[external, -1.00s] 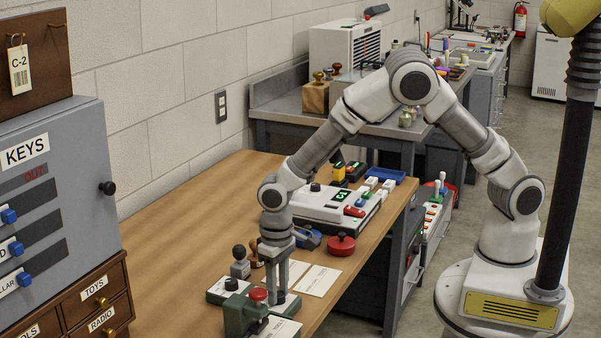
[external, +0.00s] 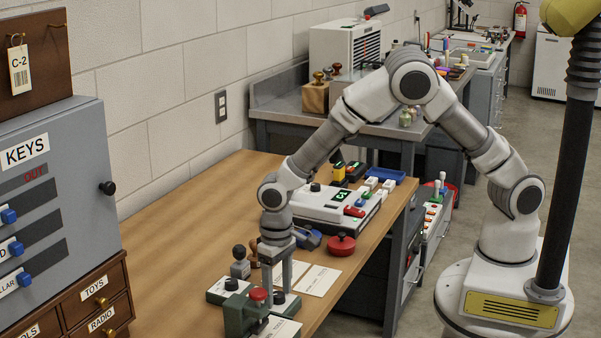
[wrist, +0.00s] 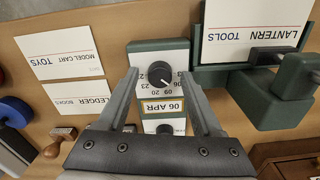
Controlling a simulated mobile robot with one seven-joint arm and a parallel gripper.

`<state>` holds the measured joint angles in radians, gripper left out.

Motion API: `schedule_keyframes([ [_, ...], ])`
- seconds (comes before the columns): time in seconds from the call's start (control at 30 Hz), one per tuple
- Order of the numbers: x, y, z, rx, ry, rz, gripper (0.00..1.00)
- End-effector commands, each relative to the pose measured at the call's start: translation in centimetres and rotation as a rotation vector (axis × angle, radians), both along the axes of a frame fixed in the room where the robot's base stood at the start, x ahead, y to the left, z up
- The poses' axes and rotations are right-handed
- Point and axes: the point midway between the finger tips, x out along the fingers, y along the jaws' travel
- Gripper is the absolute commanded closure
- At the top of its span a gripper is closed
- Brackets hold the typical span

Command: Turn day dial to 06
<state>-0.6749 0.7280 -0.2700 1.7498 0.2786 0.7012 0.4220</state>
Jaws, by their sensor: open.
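The day dial is a black knob (wrist: 160,73) on a white face with printed numbers, on a small green-edged box. Its white pointer mark faces the lower right in the wrist view, near the numbers at the lower edge. In the external view my gripper (external: 275,292) is low over the box (external: 216,291), around the right-hand black knob (external: 279,298).
A second black knob (external: 231,284) stands on the same box. A green press-like device with a red knob (external: 258,294) is close in front. Cards (external: 318,280), stamps (external: 240,262) and a red round object (external: 341,245) lie nearby.

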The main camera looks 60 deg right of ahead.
Motion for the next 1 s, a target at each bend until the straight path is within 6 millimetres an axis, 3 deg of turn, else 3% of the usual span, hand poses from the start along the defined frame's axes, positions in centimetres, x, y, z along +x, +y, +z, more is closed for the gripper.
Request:
schedule_keyframes([
  [0.17, 0.1, 0.1, 1.8, 0.002, -0.003, 0.0, 0.33],
  [0.7, 0.1, 0.0, 14.3, 0.002, -0.003, -0.001, 0.33],
  [1.0, 0.0, 0.0, 17.3, 0.001, -0.001, 0.0, 0.33],
])
